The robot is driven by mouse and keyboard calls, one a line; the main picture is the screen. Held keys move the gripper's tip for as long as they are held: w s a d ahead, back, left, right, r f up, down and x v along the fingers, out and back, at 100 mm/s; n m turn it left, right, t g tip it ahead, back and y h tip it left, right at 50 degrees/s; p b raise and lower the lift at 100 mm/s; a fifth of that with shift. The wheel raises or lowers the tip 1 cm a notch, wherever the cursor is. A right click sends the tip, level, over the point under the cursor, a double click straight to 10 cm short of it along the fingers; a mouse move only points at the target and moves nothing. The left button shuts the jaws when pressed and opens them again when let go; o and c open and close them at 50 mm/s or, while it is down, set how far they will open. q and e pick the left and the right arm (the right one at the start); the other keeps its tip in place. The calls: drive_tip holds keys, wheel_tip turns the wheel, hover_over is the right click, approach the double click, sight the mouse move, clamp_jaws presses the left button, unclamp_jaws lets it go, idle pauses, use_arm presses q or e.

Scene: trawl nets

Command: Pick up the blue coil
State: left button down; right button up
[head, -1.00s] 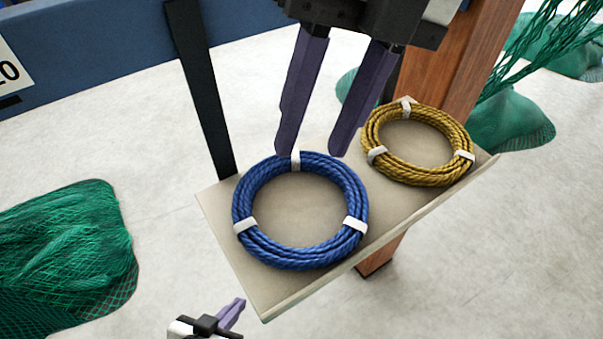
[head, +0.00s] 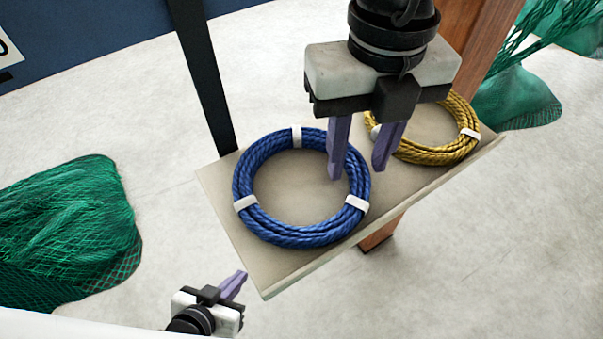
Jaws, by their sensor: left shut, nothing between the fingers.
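The blue coil (head: 262,222), a rope ring with white ties, lies flat on a tilted beige shelf board (head: 268,282). My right gripper (head: 357,173) comes from the top and is open above the coil's right side. One finger shows in front of the coil's inner edge, the other just outside the ring. The rope's right strand shows between the fingertips, apart from them as far as I see; their height over the board is hard to tell. My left gripper (head: 236,284) is shut and empty at the lower left, off the board's front corner.
A yellow coil (head: 450,152) lies on the board behind my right gripper, partly hidden by it. A dark post (head: 205,85) stands at the board's back left. Green nets lie left (head: 75,225) and right (head: 515,100). A wooden post (head: 468,40) rises behind.

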drive_tip(key=shift+f, duration=0.4)
clamp_jaws()
drive_tip(key=shift+r, duration=0.1)
wheel_tip(320, 180, up, 10)
idle(0.4)
